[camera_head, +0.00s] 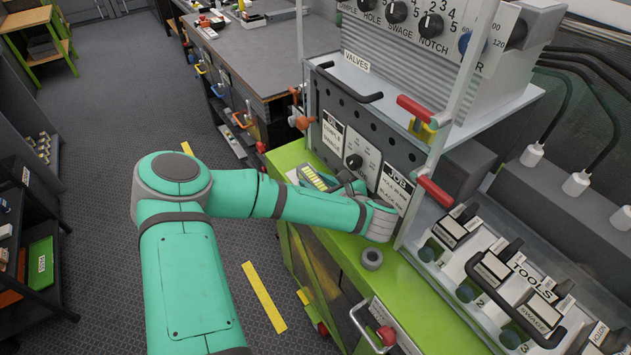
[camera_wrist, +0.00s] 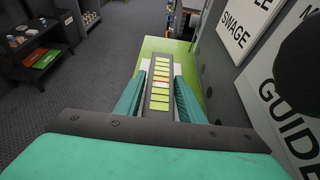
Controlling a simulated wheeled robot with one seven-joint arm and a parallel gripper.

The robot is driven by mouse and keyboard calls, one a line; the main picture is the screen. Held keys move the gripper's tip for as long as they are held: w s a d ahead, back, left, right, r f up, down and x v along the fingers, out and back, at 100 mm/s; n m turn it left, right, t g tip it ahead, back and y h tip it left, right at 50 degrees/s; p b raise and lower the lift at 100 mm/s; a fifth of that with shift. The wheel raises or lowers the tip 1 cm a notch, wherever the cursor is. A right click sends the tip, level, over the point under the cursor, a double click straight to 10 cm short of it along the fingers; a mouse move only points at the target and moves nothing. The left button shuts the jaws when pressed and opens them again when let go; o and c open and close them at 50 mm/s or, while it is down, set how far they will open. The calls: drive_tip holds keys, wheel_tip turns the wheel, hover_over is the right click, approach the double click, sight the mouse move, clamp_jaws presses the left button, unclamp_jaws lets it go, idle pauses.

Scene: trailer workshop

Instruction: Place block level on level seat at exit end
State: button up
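A narrow grey strip with several yellow-green segments, which looks like the block level (camera_wrist: 160,95), shows between my two teal fingers in the wrist view. One segment has a small reddish mark. In the head view the yellow-green strip (camera_head: 312,178) is at the left end of the green bench top, beside the tall panel. My gripper (camera_head: 343,187) is low over the bench there, partly hidden by my wrist. In the wrist view the fingers of my gripper (camera_wrist: 161,85) stand on both sides of the strip; contact is unclear. Pale parts show beside the strip. I cannot make out the level seat.
The green bench top (camera_head: 345,243) carries a small grey ring (camera_head: 372,258) in front of my wrist. The dark panel (camera_head: 365,140) with signs and a knob rises close behind my gripper. A tools rack (camera_head: 500,275) stands at right. Red-ended handles (camera_head: 434,192) jut out above.

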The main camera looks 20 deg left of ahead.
drive_tip(key=shift+o, duration=0.7)
drive_tip(key=shift+a, duration=0.1)
drive_tip(key=shift+r, duration=0.15)
drive_tip(key=v, duration=1.2)
drive_tip(key=shift+r, duration=0.1)
